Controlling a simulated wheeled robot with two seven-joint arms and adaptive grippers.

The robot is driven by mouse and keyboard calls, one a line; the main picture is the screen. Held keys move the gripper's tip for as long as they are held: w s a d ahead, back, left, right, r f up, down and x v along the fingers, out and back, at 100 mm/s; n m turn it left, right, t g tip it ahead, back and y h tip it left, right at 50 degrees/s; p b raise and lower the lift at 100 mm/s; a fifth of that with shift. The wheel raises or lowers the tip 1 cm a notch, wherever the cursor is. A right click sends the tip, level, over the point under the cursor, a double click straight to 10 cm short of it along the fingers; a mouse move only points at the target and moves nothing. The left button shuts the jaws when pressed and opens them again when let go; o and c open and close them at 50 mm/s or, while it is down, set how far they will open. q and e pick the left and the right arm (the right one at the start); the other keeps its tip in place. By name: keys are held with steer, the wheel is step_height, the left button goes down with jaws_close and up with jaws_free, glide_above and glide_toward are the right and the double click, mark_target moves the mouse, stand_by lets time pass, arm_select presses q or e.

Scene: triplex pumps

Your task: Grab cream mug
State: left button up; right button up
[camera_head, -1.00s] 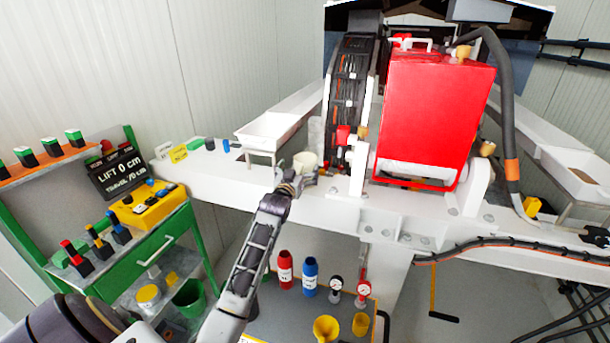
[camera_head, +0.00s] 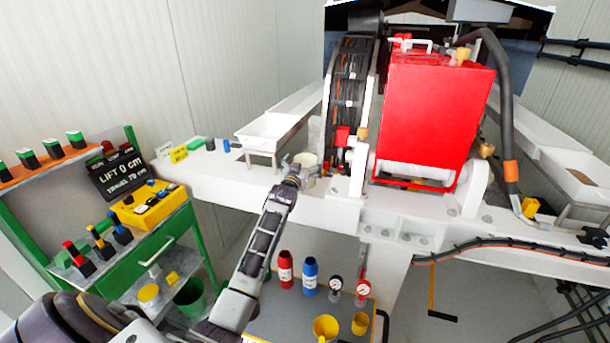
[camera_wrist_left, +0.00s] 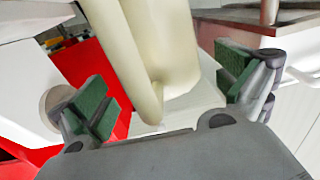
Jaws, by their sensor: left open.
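The cream mug (camera_head: 308,158) stands on the white beam, left of the red box, partly hidden behind my left gripper (camera_head: 296,172). In the left wrist view the mug (camera_wrist_left: 178,45) fills the top middle, with its handle (camera_wrist_left: 128,50) toward the camera. My left gripper (camera_wrist_left: 163,92) is open there, with one green-padded finger on each side of the mug. A gap shows between each pad and the mug. My right gripper is not in view.
A white tray (camera_head: 268,130) on legs stands just left of the mug. The red box (camera_head: 435,110) and a dark cable chain (camera_head: 352,95) rise to the right. A green cart (camera_head: 170,243) with a yellow control box (camera_head: 148,204) stands at the left.

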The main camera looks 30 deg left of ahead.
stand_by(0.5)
arm_select(q)
steer(key=c, duration=1.4)
